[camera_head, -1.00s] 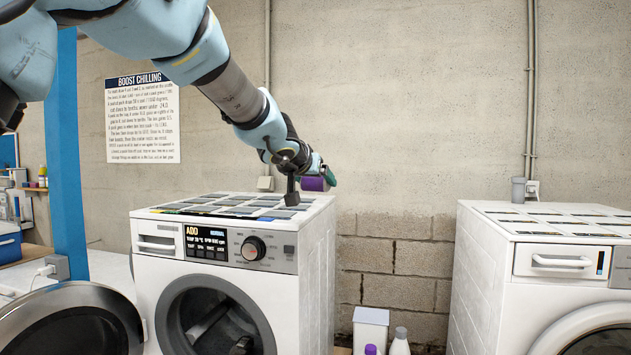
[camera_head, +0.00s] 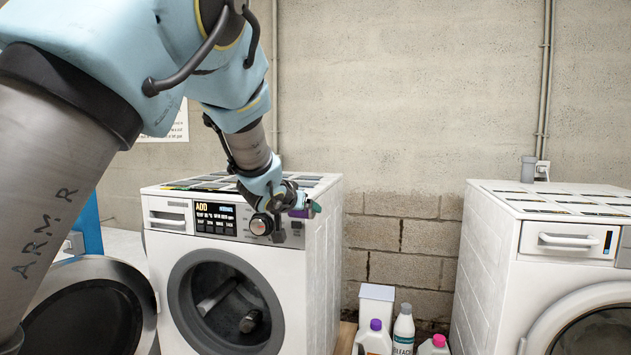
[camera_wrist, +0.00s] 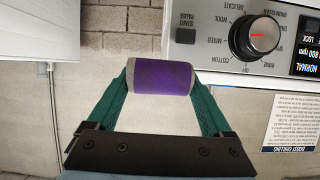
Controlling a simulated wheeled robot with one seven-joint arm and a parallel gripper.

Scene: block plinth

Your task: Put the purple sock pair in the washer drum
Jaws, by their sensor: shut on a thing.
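The purple sock pair (camera_wrist: 163,79) is a roll with grey ends, held across between the two green fingers of my gripper (camera_wrist: 162,85) in the wrist view. In the head view the purple roll (camera_head: 298,213) shows small at my gripper (camera_head: 303,209), in front of the washer's upper right front. The washer (camera_head: 325,260) is white with a black display and a dial. Its round door (camera_head: 145,300) stands open to the left. The washer drum (camera_head: 225,305) is dark inside, with some greyish shapes in it that I cannot make out.
A second white washer (camera_head: 490,260) stands at the right. Several bottles, one a white bottle (camera_head: 403,330), and a white box (camera_head: 377,303) stand low between the machines. Flat dark panels cover the washer top. Open space lies in front of the drum.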

